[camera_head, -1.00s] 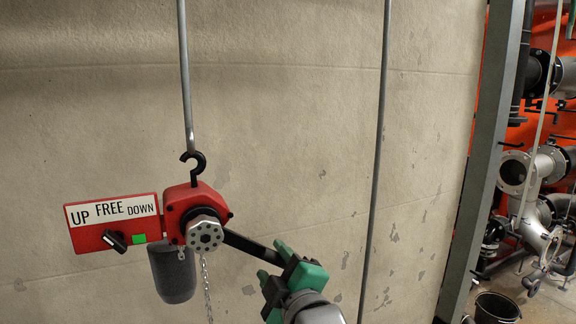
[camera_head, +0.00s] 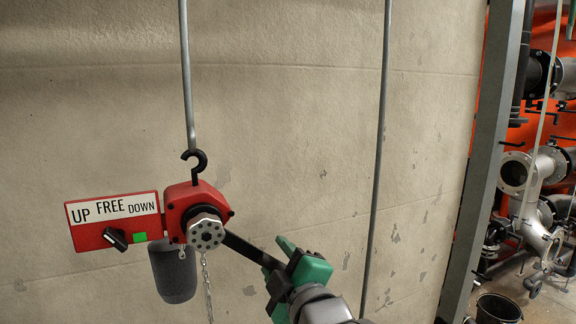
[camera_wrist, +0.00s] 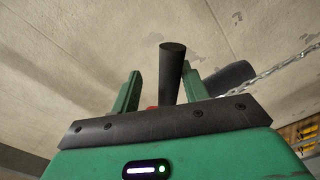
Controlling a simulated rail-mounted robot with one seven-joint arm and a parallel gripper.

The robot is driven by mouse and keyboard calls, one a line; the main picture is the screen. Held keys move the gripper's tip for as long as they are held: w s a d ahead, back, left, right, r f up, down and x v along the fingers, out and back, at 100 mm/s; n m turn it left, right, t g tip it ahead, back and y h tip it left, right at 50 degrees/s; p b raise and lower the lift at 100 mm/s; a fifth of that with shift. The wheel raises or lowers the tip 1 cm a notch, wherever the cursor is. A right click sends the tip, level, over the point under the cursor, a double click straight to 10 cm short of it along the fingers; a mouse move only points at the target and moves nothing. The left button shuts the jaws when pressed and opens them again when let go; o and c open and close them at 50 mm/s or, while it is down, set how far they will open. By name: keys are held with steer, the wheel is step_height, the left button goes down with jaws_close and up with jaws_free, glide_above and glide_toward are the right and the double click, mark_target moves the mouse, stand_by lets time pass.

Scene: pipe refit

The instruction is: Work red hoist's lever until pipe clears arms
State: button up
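The red hoist (camera_head: 180,203) hangs by its black hook (camera_head: 194,160) from a grey rod. Its dark lever (camera_head: 246,248) slopes down to the right from the round hub. My gripper (camera_head: 275,272), with green fingers, is at the lever's outer end. In the wrist view the lever (camera_wrist: 172,72) stands between the two fingers (camera_wrist: 160,92). A gap shows at the left finger; the lever looks close to the right one. The panel (camera_head: 112,208) reads UP, FREE, DOWN, with a black knob (camera_head: 116,239) and a green patch (camera_head: 140,237). The pipe and arms cannot be made out.
A dark chain container (camera_head: 172,273) hangs under the hoist, and a chain (camera_head: 207,285) hangs beside it. A second rod (camera_head: 380,150) runs down to the right. A concrete wall (camera_head: 290,90) is behind. Beyond a grey post (camera_head: 487,150) are flanged pipes (camera_head: 527,180) and a bucket (camera_head: 497,308).

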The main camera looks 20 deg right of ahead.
steer(key=shift+d, duration=0.1)
steer(key=shift+n, duration=0.7)
steer(key=shift+d+r, duration=0.55)
steer(key=shift+r, duration=0.35)
steer(key=shift+d+r, duration=0.5)
steer(key=shift+r, duration=0.35)
steer(key=r, duration=0.2)
steer(key=d+r+n+p, duration=0.1)
steer(key=shift+w+r+n, duration=0.1)
steer(key=shift+r+n, duration=0.2)
steer(key=shift+r, duration=0.1)
